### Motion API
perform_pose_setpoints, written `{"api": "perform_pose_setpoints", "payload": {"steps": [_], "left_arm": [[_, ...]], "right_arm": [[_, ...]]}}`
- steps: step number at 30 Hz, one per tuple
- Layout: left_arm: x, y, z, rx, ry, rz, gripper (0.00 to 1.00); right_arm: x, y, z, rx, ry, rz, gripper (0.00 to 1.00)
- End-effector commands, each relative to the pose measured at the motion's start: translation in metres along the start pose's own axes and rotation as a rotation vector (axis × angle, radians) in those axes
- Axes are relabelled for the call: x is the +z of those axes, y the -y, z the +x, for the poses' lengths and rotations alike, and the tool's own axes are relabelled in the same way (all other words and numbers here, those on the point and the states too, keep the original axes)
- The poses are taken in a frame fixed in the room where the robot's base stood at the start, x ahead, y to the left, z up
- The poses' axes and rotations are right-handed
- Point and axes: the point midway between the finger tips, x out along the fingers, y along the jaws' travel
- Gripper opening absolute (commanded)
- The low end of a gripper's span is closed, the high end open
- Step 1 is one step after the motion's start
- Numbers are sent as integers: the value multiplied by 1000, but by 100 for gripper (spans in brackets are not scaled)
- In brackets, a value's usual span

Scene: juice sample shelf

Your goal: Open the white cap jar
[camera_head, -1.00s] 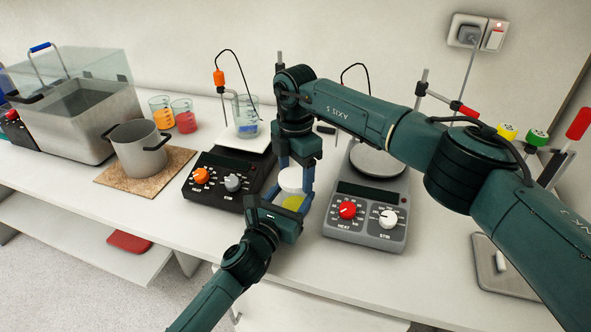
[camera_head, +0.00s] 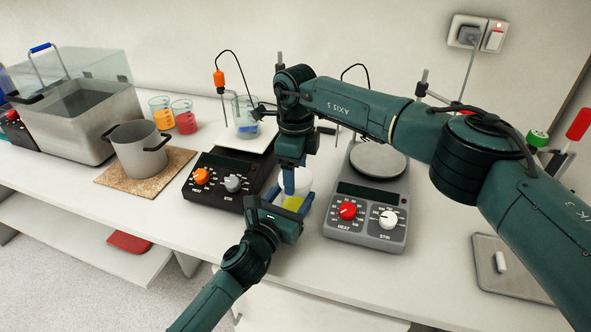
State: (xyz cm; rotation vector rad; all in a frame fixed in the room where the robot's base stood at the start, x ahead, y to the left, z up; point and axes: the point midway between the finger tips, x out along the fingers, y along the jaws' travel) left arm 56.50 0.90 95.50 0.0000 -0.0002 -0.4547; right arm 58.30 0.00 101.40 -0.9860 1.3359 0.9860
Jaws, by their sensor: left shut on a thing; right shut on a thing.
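The jar (camera_head: 293,203) has a yellow lower part and a white cap (camera_head: 302,182). It stands upright at the front of the bench, between the two hot plates. My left gripper (camera_head: 289,207) reaches in from below and is shut on the jar's lower body, with its blue fingers around it. My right gripper (camera_head: 291,184) points down from above and is shut on the white cap. A blue finger hides part of the cap. The cap sits directly above the yellow part; I cannot tell whether it is loose.
A black hot plate (camera_head: 217,183) with a beaker (camera_head: 245,125) stands left of the jar. A grey hot plate (camera_head: 366,200) stands close on the right. A steel pot (camera_head: 140,152), orange and red beakers and a water bath (camera_head: 75,130) are further left. A grey tray (camera_head: 510,275) lies at right.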

Motion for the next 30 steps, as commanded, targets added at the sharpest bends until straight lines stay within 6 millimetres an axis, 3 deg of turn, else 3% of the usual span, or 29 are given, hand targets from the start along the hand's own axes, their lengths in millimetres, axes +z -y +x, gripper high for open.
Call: {"api": "perform_pose_setpoints", "payload": {"steps": [18, 23, 30], "left_arm": [[-1, 0, 0, 0, -1, 0, 0], [-1, 0, 0, 0, -1, 0, 0], [-1, 0, 0, 0, -1, 0, 0]], "right_arm": [[0, 0, -1, -1, -1, -1336, 39], [0, 0, -1, -1, 0, -1540, 39], [0, 0, -2, -1, -1, -1555, 39]]}}
